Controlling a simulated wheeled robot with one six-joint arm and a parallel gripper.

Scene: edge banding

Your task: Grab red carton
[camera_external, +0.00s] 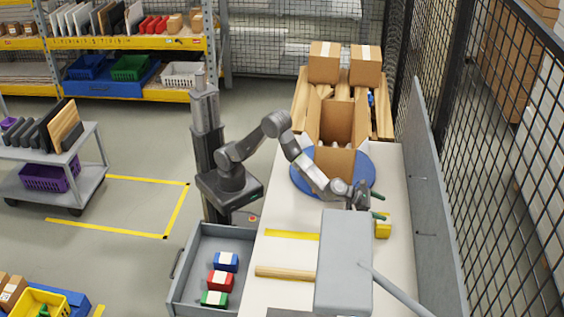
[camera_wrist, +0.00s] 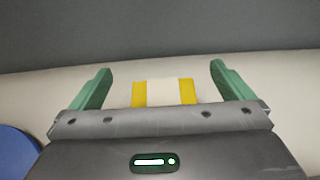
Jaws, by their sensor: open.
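The red carton (camera_external: 221,281) has a white label and lies in the open grey drawer (camera_external: 180,287) at the lower left of the bench in the external view. A blue carton (camera_external: 226,262) lies behind it and a green carton (camera_external: 214,299) in front. My gripper (camera_external: 380,205) is far from it, over the right side of the bench, with green fingers apart and empty. In the wrist view, a yellow carton (camera_wrist: 139,95) with a white middle shows beyond my gripper (camera_wrist: 160,72), between its open fingers. The red carton is not in the wrist view.
The yellow carton (camera_external: 383,230) stands on the bench near my gripper. A blue round plate (camera_external: 307,181) with an open cardboard box (camera_external: 337,120) is behind. A grey machine (camera_external: 344,265) stands at the front. A grey panel (camera_external: 432,200) borders the right side.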

